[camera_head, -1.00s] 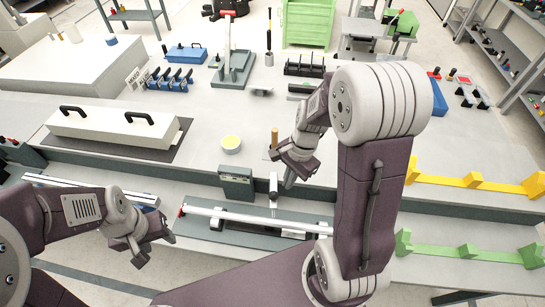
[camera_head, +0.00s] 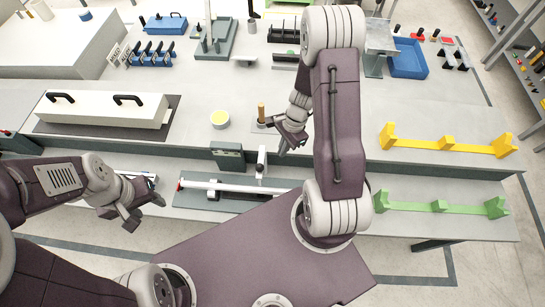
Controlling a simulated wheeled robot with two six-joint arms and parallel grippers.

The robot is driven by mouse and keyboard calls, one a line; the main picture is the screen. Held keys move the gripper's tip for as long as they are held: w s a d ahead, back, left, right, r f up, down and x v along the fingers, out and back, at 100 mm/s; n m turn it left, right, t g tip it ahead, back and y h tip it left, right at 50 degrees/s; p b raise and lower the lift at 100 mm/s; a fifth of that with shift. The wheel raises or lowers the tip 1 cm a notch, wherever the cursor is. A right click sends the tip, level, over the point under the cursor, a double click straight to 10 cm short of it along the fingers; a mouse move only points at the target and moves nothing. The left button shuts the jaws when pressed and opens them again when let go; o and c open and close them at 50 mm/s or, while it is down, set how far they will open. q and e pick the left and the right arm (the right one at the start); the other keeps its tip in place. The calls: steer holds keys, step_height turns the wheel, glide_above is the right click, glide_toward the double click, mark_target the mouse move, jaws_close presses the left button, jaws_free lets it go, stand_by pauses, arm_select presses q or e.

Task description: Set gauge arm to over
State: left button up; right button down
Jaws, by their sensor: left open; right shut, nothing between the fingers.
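A small upright pale post with a dark top (camera_head: 262,160) stands at the middle of the tensile rig; I take it for the gauge arm, but its setting is too small to read. The rig's dark base (camera_head: 190,202) carries a long white bar (camera_head: 228,187). A grey-green box (camera_head: 227,156) stands behind the bar. My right gripper (camera_head: 288,141) is shut and empty, above and to the right of the post, apart from it in the picture. My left gripper (camera_head: 144,208) is open and empty, to the left of the rig's left end.
A wooden-handled tool (camera_head: 261,113) stands just behind my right gripper. A white cover with black handles (camera_head: 105,109) lies at the left. Yellow (camera_head: 446,143) and green (camera_head: 440,206) racks are at the right.

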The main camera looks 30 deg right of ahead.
steer(key=a, duration=0.1)
steer(key=a+f, duration=0.1)
steer(key=a, duration=0.1)
steer(key=a+f, duration=0.1)
steer(key=shift+s+a, duration=0.15)
steer(key=shift+s, duration=0.1)
steer(key=shift+a+m+b, duration=0.5)
steer(key=shift+a+b, duration=0.15)
steer(key=shift+a, duration=0.1)
steer(key=shift+d, duration=0.1)
